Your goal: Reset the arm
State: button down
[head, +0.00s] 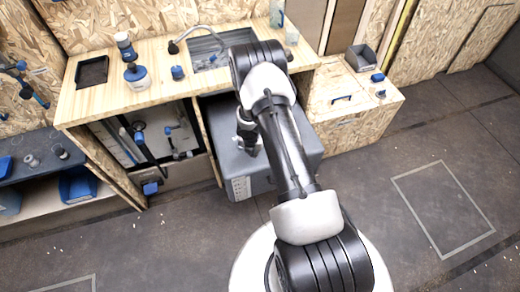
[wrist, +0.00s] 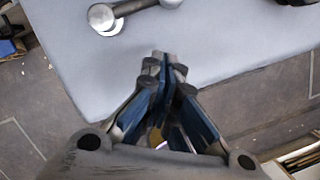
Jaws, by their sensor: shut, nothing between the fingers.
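My arm reaches forward from the base over the front of the workbench in the head view. My gripper (head: 247,148) hangs at its end, partly behind the arm, above a grey box (head: 310,143). The wrist view shows my gripper (wrist: 165,60) with its two fingertips together and nothing between them. Beneath the fingers is the box's flat pale grey top (wrist: 235,45). Whether the fingertips touch that top cannot be told.
A wooden workbench (head: 95,102) holds a sink (head: 208,50), a tap, a dark tray (head: 92,71) and blue-capped containers (head: 137,77). A wooden cabinet (head: 350,105) stands to the right. A dark shelf (head: 40,165) is at left. The floor at right (head: 440,210) is clear.

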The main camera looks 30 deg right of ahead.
jog(key=p+v, duration=0.3)
jog(key=v, duration=0.7)
jog(key=shift+d, duration=0.15)
jog(key=shift+s, duration=0.1)
notch_tip(320, 180, up, 14)
jog(key=w+m+h, duration=0.1)
jog(key=w+m, duration=0.1)
jog(key=m, duration=0.3)
jog(key=s+a+r+m, duration=0.1)
jog(key=s+r+m, duration=0.15)
jog(key=r, duration=0.35)
jog(key=s+a+r+m+t+h, duration=0.1)
jog(key=s+r+m, duration=0.15)
jog(key=r, duration=0.25)
jog(key=s+a+r+m, duration=0.1)
jog(key=r+m, duration=0.3)
jog(key=r, duration=0.2)
jog(key=s+a+r+m+y, duration=0.1)
jog(key=s+a+r+m, duration=0.2)
jog(key=s, duration=0.4)
jog(key=s+a+r+m+t+y, duration=0.1)
jog(key=s+a+r+m, duration=0.3)
jog(key=s+a+m, duration=0.1)
jog(key=s+a+r+m+y, duration=0.2)
jog(key=s+a, duration=0.4)
jog(key=s, duration=0.3)
jog(key=r+m, duration=0.1)
jog(key=m, duration=0.1)
jog(key=shift+a+r+m+t, duration=0.2)
jog(key=shift+r+m+t, duration=0.1)
